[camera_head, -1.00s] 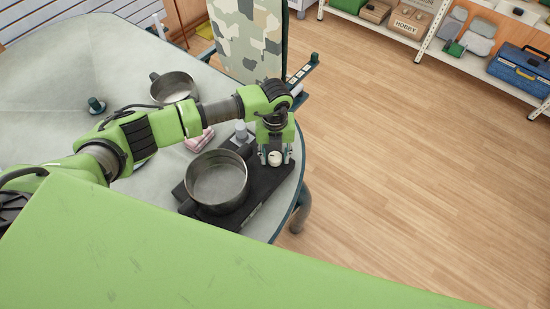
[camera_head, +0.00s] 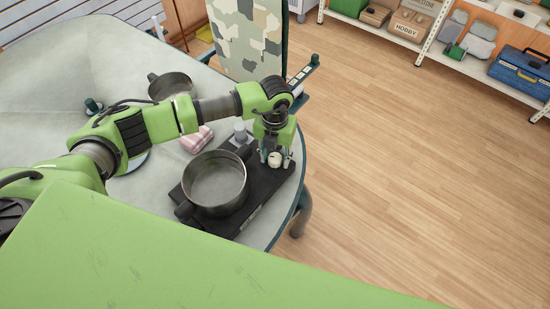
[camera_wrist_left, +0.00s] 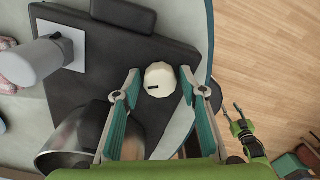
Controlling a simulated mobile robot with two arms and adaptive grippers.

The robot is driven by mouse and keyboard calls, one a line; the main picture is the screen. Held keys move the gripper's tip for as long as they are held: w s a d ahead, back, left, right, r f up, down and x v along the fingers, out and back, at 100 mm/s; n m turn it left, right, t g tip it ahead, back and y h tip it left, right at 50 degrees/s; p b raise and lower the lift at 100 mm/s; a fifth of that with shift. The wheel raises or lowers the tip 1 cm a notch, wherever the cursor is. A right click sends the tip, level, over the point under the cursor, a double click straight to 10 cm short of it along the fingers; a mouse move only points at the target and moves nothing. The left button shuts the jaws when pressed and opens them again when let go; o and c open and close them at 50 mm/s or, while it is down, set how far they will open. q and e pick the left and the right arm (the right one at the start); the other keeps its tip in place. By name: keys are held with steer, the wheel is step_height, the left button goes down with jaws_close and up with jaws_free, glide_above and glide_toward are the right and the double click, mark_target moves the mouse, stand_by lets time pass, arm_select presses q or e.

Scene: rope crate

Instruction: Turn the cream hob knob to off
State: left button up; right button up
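The cream knob (camera_head: 275,160) is on the right part of the black hob (camera_head: 266,186). In the left wrist view the round knob (camera_wrist_left: 160,76) has a short dark mark near its lower left edge. My left gripper (camera_head: 275,157) points down over it. In the left wrist view its fingers (camera_wrist_left: 160,84) stand on either side of the knob with small gaps, open and not closed on it. My right gripper (camera_wrist_left: 236,118) shows only in the left wrist view, off to the right over the floor, with its fingers apart.
A metal pot (camera_head: 216,182) stands on the hob beside the knob. A grey object (camera_head: 240,133) on a pale square, a pink striped cloth (camera_head: 198,139) and another pot (camera_head: 172,86) are on the table (camera_head: 50,80). Open floor lies to the right.

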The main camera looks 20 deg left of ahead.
arm_select(q)
steer(key=n, duration=0.2)
steer(key=shift+r+n+p, duration=0.15)
steer(key=shift+n+p, duration=0.15)
steer(key=shift+p, duration=0.1)
steer(key=shift+n, duration=0.7)
jaws_close()
steer(key=shift+r+n+p, duration=0.1)
steer(key=shift+n+p, duration=0.4)
steer(key=shift+n, duration=0.2)
steer(key=n+p, duration=0.1)
steer(key=n, duration=0.1)
steer(key=shift+s+n, duration=0.1)
steer(key=shift+n, duration=0.3)
steer(key=shift+n+p, duration=0.5)
steer(key=shift+n, duration=0.5)
steer(key=shift+f+n, duration=0.2)
steer(key=shift+n, duration=0.2)
